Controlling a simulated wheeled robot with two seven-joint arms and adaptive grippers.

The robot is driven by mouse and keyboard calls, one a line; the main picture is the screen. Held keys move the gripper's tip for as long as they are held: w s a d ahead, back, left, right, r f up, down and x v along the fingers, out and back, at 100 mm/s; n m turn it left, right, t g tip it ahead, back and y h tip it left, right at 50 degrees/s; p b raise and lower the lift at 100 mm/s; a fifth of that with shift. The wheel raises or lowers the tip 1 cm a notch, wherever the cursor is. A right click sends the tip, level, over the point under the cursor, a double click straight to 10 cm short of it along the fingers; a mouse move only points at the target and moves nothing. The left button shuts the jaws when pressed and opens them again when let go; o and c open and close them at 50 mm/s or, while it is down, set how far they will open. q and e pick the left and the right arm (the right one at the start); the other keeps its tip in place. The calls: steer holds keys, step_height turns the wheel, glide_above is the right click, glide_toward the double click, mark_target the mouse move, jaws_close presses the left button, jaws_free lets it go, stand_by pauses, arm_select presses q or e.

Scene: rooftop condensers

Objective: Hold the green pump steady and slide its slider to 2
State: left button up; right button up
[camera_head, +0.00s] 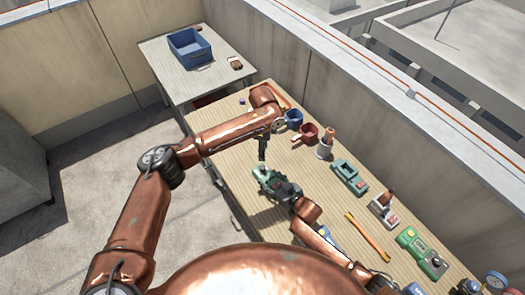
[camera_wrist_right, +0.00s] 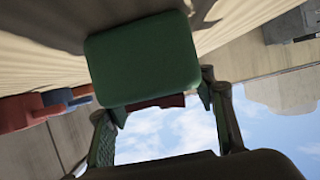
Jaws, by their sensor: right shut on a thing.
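The green pump (camera_head: 262,173) is above or on the near left part of the wooden bench. Its green block-like end fills the top middle of the right wrist view (camera_wrist_right: 143,58). My right gripper (camera_head: 278,186) is shut on the pump, with its fingers on both sides of it. My left gripper (camera_head: 263,153) points down just above the pump. Whether it touches the pump, and whether its fingers are apart, is too small to tell. The slider and its marks cannot be made out; the grippers partly hide the pump.
A blue crate (camera_head: 190,47) stands on a farther table. A parapet runs behind.

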mark_target(280, 188)
steer(key=o, duration=1.8)
steer(key=shift+o, duration=0.7)
steer(key=o, duration=0.3)
steer(key=p+v, duration=0.6)
steer(key=v, duration=0.2)
steer(key=shift+r, duration=0.1)
steer(key=shift+s+d+r+p, duration=0.15)
steer(key=shift+s+d+p, duration=0.2)
steer(key=shift+p, duration=0.25)
